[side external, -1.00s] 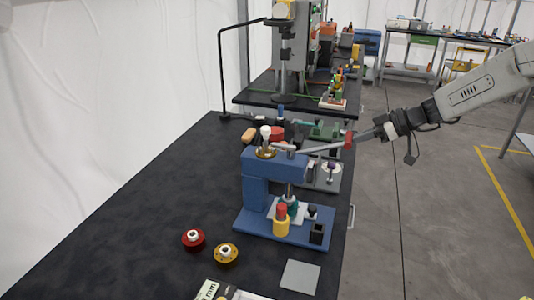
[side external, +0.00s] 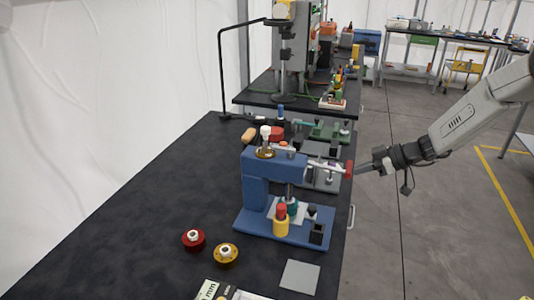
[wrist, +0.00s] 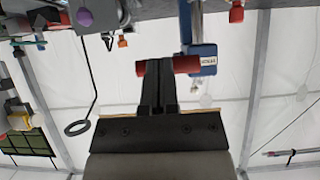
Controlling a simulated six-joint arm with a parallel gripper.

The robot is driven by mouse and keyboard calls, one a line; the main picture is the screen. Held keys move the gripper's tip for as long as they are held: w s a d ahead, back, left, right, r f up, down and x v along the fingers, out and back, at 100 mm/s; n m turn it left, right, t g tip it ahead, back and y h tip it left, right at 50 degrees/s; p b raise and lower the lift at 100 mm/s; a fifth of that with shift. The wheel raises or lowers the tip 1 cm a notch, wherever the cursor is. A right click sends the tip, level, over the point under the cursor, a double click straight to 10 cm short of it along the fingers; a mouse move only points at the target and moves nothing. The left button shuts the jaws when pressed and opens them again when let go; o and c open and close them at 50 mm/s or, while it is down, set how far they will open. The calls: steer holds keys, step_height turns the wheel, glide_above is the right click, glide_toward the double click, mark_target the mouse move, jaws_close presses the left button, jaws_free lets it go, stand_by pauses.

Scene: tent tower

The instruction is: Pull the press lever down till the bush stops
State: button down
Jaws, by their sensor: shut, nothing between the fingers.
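The blue press (side external: 257,183) stands on its blue base on the black bench. Its lever (side external: 322,167) reaches out to the right and slopes slightly down to a red grip (side external: 349,169). The grip also shows as a red bar in the wrist view (wrist: 185,64). My gripper (side external: 360,168) is shut and empty, its fingertips at the grip and overlapping it in the wrist view (wrist: 158,68); whether they touch is unclear. Under the ram (side external: 290,191) sits a teal part (side external: 292,206). A yellow cylinder with a red top (side external: 281,222) partly hides this area, and I cannot pick out the bush for sure.
A red flanged part (side external: 193,240) and a yellow one (side external: 226,254) lie on the bench at front left. A grey plate (side external: 300,277) lies in front of the press. Other fixtures (side external: 322,177) stand behind it. The aisle right of the bench is clear.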

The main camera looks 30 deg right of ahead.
steer(key=shift+a, duration=0.15)
steer(key=s+d, duration=0.8)
steer(key=shift+d+r, duration=0.2)
steer(key=shift+d, duration=0.1)
stand_by(0.5)
steer(key=shift+s, duration=0.1)
